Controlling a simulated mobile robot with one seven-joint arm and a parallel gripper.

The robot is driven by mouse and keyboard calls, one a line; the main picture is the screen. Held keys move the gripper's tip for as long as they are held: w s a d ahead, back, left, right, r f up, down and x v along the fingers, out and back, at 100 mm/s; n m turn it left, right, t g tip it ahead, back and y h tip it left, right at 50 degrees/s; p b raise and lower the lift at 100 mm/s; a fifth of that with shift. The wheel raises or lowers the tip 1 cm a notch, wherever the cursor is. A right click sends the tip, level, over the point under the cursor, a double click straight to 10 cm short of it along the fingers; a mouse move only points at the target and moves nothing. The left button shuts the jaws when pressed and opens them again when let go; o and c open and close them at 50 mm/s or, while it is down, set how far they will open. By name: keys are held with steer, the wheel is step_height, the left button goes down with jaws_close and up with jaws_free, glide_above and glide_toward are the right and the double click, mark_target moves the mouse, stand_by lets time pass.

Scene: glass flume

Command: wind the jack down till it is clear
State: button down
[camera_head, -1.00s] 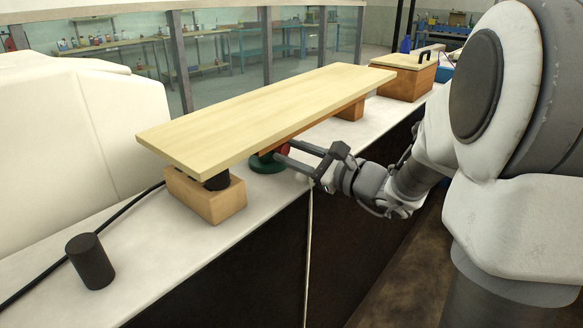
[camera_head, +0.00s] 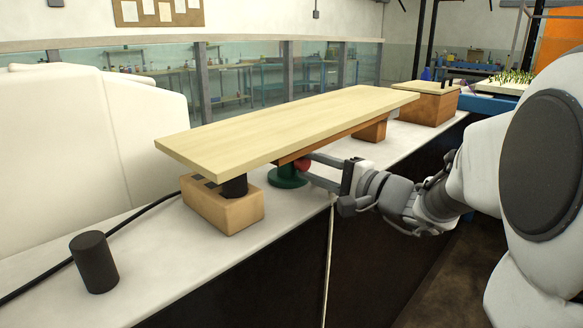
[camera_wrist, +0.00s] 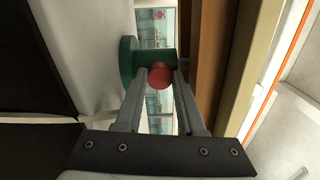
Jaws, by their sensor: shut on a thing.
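The jack (camera_head: 287,179) is green with a round base and stands on the white ledge under the long pale plank (camera_head: 290,125). Its red knob (camera_head: 302,164) faces my arm. My gripper (camera_head: 306,168) reaches in from the right and is shut on the red knob. In the wrist view the knob (camera_wrist: 160,76) sits between the two finger ends, with the green jack body (camera_wrist: 129,62) behind it. A brown beam (camera_head: 318,147) runs under the plank above the jack. The jack's top is hidden, so I cannot tell whether it touches the beam.
A wooden block (camera_head: 225,208) with a black piece (camera_head: 235,187) is under the plank's near end; another block (camera_head: 371,131) is under its far part. A black cylinder (camera_head: 94,262) stands near left beside a black cable. A wooden box (camera_head: 425,106) stands beyond.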

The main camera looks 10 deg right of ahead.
steer(key=n, duration=0.6)
steer(key=shift+n, duration=0.4)
stand_by(0.3)
steer(key=c, duration=0.5)
jaws_free()
